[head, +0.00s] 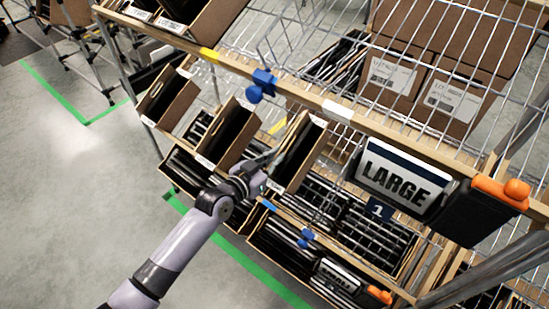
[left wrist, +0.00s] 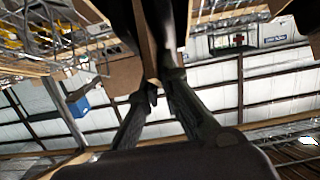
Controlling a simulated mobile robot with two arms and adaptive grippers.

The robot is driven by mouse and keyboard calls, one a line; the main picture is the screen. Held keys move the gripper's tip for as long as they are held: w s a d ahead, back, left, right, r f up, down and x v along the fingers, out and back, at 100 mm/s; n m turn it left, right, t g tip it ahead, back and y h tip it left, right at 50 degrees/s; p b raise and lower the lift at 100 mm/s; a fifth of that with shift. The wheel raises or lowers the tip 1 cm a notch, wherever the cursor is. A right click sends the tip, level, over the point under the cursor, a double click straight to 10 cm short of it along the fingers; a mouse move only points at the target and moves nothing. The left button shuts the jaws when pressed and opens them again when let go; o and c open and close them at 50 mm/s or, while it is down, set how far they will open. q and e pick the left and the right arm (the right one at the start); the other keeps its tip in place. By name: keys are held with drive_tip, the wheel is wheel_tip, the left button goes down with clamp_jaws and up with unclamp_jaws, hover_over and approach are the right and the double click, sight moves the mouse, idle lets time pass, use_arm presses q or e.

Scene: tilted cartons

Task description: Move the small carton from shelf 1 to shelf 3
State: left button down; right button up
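A small brown carton (head: 301,152) with dark contents sits tilted at the right end of a row of similar cartons, at the shelf level near the blue "1" sign (head: 380,209). My left gripper (head: 262,165) is at its left side, with the arm coming from below. In the left wrist view, my left gripper's fingers (left wrist: 162,88) converge on a thin brown wall of the carton (left wrist: 147,45) and look shut on it. The fingertips are small and partly hidden in the head view. My right gripper is not in view.
Similar tilted cartons stand at the left (head: 230,135) and far left (head: 163,100). A "LARGE" sign (head: 402,183) hangs on the rail at right. A wire shelf (head: 300,40) lies above, and black-filled bins (head: 370,235) below. Open floor (head: 70,190) is at left.

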use_arm(q)
drive_tip(key=shift+r, duration=0.15)
idle(0.4)
idle(0.4)
drive_tip(key=c, duration=1.7)
unclamp_jaws()
drive_tip(key=shift+f, duration=0.35)
drive_tip(key=v, duration=1.2)
drive_tip(key=shift+r, duration=0.25)
